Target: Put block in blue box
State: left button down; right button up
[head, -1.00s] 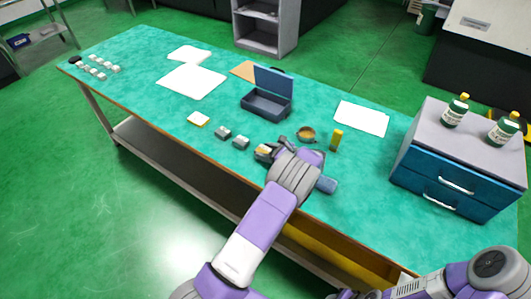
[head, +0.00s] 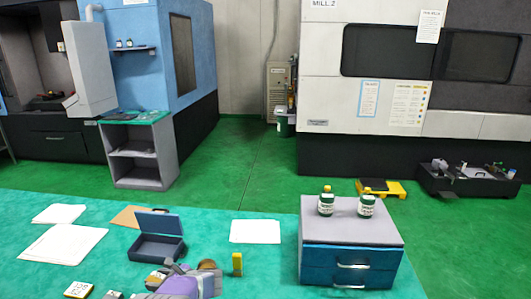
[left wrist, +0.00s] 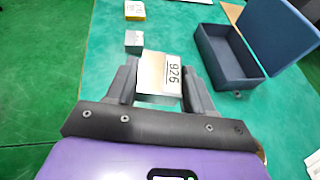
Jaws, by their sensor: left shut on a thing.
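The blue box (head: 157,246) stands open on the green table in the head view, its lid raised at the back. It also shows at the upper right of the left wrist view (left wrist: 226,58). My left gripper (left wrist: 160,85) is shut on a metal block (left wrist: 152,72) with a pale label reading 926. The box is to the right of the held block in the wrist view. In the head view my left gripper (head: 160,277) is at the bottom edge, in front of the box, and partly cut off. My right gripper is not in view.
A grey block (left wrist: 134,42) and a yellow-edged labelled block (left wrist: 134,10) lie beyond the gripper. A yellow piece (head: 237,264) stands right of the box. A blue drawer unit (head: 350,262) with two bottles is further right. White sheets (head: 255,231) lie on the table.

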pick_arm(q)
jog(key=shift+w+r+m+t+h, duration=0.15)
jog(key=shift+r+m+t+h, duration=0.2)
jog(key=shift+m+t, duration=0.45)
jog(key=s+d+r+m+t+h, duration=0.2)
jog(key=d+m+t+h, duration=0.2)
jog(key=d+m+h, duration=0.2)
jog(key=s+d+r+m+t+h, duration=0.2)
jog(key=d+m+h, duration=0.4)
jog(key=d, duration=0.5)
jog(key=shift+s+d+r+m+t, duration=0.25)
jog(key=shift+s+r+m+t, duration=0.15)
jog(key=shift+s+t, duration=0.5)
